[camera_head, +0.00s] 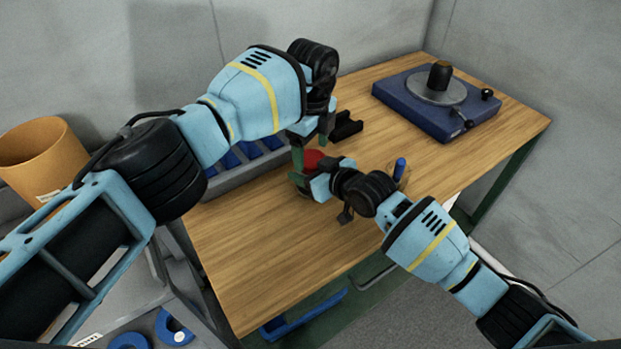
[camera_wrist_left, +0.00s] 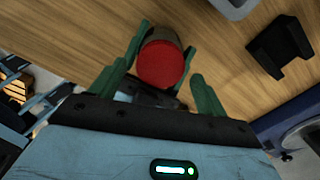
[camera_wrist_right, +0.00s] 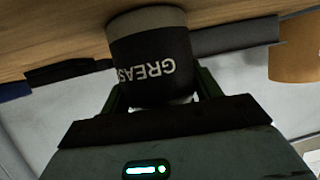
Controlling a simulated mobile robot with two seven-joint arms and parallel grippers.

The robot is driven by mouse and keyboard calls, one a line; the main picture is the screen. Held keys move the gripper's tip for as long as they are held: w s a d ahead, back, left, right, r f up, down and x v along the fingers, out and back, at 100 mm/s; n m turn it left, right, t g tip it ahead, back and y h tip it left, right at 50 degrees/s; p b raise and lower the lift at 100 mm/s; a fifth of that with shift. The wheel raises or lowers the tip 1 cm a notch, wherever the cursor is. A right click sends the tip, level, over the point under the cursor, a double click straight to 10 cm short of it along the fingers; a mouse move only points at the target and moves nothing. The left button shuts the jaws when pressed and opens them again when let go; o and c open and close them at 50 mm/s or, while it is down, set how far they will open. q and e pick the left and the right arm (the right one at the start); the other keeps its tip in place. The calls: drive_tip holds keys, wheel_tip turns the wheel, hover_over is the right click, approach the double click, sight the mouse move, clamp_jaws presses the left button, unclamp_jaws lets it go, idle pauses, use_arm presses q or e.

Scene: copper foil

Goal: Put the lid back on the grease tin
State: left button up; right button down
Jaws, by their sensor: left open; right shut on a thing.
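The grease tin (camera_wrist_right: 153,60), dark with a pale band and GREASE lettering, is held by my right gripper (camera_wrist_right: 158,92), which is shut on its sides. The lettering appears upside down in the right wrist view. A red round lid (camera_wrist_left: 161,65) covers the tin's top end in the left wrist view; I cannot tell how firmly it sits. The red also shows in the head view (camera_head: 314,159). My left gripper (camera_wrist_left: 158,75) is open, its fingers apart on either side of the red lid. In the head view, my left gripper (camera_head: 310,150) points down over it.
A grey tray with blue compartments (camera_head: 245,156) lies behind the grippers. A black bracket (camera_head: 346,127) stands close by. A blue turntable unit (camera_head: 440,112) sits at the back right. A blue-handled item (camera_head: 400,168) is near my right arm. The front table (camera_head: 255,265) is clear.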

use_arm(q)
drive_tip(key=shift+f, duration=0.85)
drive_tip(key=c, duration=1)
drive_tip(key=m, duration=1)
drive_tip(key=o, duration=1.1)
drive_tip(key=shift+d, duration=0.1)
